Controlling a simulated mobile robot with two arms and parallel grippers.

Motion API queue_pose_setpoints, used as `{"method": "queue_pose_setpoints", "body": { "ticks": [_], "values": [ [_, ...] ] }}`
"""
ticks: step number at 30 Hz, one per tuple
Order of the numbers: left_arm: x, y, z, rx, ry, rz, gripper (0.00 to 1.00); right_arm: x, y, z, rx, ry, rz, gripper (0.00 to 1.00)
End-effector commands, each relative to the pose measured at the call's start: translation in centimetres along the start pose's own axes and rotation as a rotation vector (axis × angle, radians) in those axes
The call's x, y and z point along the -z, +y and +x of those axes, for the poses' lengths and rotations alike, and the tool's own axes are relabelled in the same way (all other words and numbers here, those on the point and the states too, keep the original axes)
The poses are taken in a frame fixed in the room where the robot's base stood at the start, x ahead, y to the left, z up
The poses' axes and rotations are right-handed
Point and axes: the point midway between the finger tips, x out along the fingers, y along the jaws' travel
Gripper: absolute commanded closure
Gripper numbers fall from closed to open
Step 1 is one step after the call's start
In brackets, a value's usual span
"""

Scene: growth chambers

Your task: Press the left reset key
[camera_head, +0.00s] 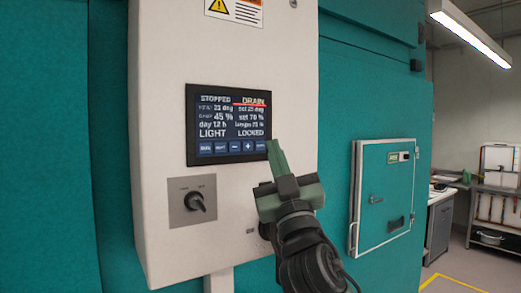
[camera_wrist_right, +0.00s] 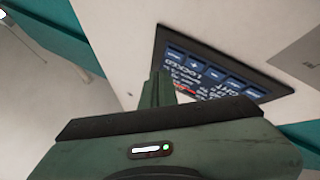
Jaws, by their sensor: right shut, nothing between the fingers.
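A black control screen (camera_head: 228,124) is set in the front of a white control box. It shows STOPPED, DRAIN, LIGHT and LOCKED, with a row of blue keys (camera_head: 234,147) along its bottom edge. The outer key labels are too small to read, so I cannot tell which one is a reset key. My right gripper (camera_head: 272,143) is shut and empty, its tips by the screen's lower right corner, beside the rightmost key. I cannot tell whether they touch. In the right wrist view the shut fingers (camera_wrist_right: 158,82) overlap the screen (camera_wrist_right: 205,75), which appears upside down. My left gripper is out of view.
The white control box (camera_head: 160,90) carries a rotary switch (camera_head: 195,202) below the screen and a warning label (camera_head: 235,10) above. A teal chamber door (camera_head: 385,195) is to the right. A bench and shelf (camera_head: 495,190) stand further back right.

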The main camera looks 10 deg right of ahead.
Motion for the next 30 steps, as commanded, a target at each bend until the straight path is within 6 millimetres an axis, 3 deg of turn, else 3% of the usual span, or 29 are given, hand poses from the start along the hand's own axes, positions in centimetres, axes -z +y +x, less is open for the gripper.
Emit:
{"method": "queue_pose_setpoints", "body": {
  "ticks": [30],
  "values": [
    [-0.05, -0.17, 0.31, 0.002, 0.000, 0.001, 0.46, -0.53, -0.58, 0.76, 0.001, 0.000, 0.000, 1.00]
  ]
}}
